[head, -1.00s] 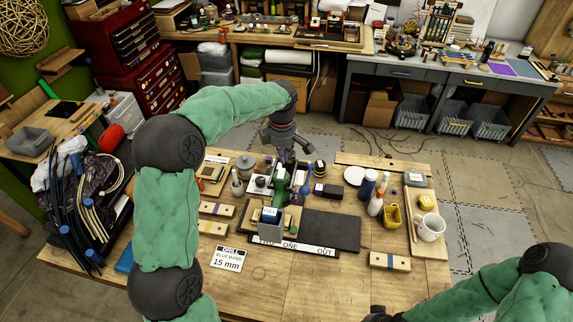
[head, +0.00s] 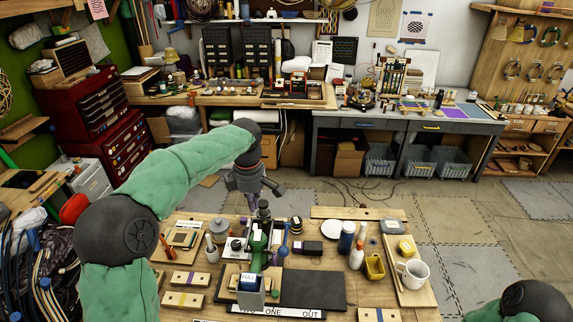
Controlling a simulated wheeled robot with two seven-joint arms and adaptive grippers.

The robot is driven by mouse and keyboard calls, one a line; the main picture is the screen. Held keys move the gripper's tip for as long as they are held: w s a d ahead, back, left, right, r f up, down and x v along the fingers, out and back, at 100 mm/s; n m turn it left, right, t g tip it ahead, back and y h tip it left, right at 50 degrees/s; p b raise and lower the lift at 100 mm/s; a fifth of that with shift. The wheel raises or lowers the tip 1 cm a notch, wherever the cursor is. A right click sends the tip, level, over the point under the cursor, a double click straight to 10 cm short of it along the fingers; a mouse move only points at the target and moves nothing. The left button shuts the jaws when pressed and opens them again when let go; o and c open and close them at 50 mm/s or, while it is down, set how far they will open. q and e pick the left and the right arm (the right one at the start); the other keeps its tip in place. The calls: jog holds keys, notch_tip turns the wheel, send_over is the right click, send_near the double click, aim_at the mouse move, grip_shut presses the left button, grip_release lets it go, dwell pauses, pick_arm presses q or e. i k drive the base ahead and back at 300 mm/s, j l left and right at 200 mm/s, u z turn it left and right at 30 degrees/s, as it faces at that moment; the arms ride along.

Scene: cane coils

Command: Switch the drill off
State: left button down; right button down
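The drill (head: 258,246) is a small green bench drill with a dark top, standing near the middle of the wooden table. Its switch is too small to make out. My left gripper (head: 264,194) is just above and behind the drill's top in the picture, fingers spread and pointing down, with nothing seen between them. I cannot tell whether it touches the drill. My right gripper is out of view; only part of my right arm shows at the lower right.
A dark mat (head: 313,289) lies right of the drill. Bottles (head: 346,238), a yellow container (head: 375,266) and a white mug (head: 413,272) stand farther right. Banded wooden blocks (head: 183,301) lie on the left. A strip (head: 275,312) with printed words runs along the front.

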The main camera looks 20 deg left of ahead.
aim_at(258, 232)
jog(key=k, duration=1)
